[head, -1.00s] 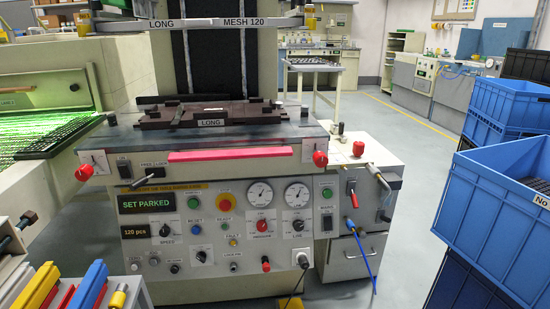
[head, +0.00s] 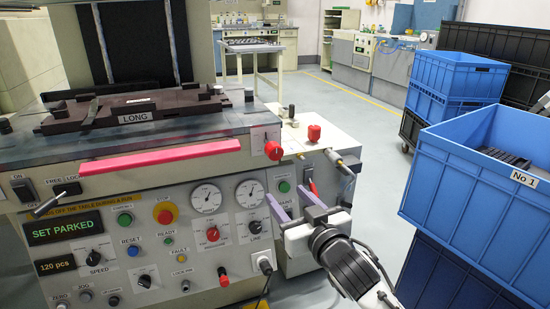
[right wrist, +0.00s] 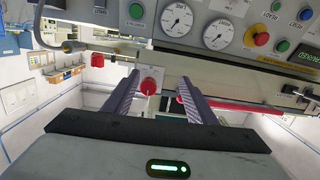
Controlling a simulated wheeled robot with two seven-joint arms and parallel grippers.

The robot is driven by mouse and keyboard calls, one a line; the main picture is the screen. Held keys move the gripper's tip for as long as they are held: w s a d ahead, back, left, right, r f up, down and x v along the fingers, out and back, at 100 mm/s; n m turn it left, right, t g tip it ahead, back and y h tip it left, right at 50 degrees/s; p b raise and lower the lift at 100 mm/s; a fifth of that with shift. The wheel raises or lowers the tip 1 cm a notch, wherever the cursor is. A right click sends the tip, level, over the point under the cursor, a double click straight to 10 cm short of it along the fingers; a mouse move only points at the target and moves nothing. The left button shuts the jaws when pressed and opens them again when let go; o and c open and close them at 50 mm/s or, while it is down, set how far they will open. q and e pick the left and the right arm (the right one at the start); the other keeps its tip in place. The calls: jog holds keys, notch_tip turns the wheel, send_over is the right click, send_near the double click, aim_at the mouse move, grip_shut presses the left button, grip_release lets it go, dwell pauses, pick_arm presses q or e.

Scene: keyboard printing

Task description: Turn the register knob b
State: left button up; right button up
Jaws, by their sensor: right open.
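A red knob (head: 274,150) sits at the right front corner of the press table, by a white marked plate. A second red knob (head: 314,132) stands to its right on the white side top. I cannot read which is knob b. My right gripper (head: 285,192) is open and empty, its two purple-grey fingers pointing up toward the table corner, below and apart from the knobs. In the right wrist view, a red knob with a white plate (right wrist: 148,88) shows between the fingers, beyond them; another red knob (right wrist: 97,60) is at left. My left gripper is out of view.
The control panel with gauges (head: 207,198), a red stop button (head: 165,212) and switches lies left of the gripper. A pink bar (head: 160,158) runs along the table front. Blue crates (head: 455,175) are stacked at right. Open floor lies behind.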

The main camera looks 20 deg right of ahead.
jog(key=t, duration=0.1)
send_near(277, 155)
jog(key=w, duration=0.1)
jog(key=shift+h, duration=0.3)
jog(key=w, duration=0.2)
jog(key=w+b, duration=0.1)
jog(key=w, duration=0.2)
jog(key=w+b, duration=0.1)
jog(key=w, duration=0.2)
jog(key=shift+w+a, duration=0.25)
jog(key=shift+a, duration=0.15)
jog(key=shift+w, duration=0.75)
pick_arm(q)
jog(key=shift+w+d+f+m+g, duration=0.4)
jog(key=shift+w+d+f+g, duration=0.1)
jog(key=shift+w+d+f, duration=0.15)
pick_arm(e)
jog(key=c, duration=1)
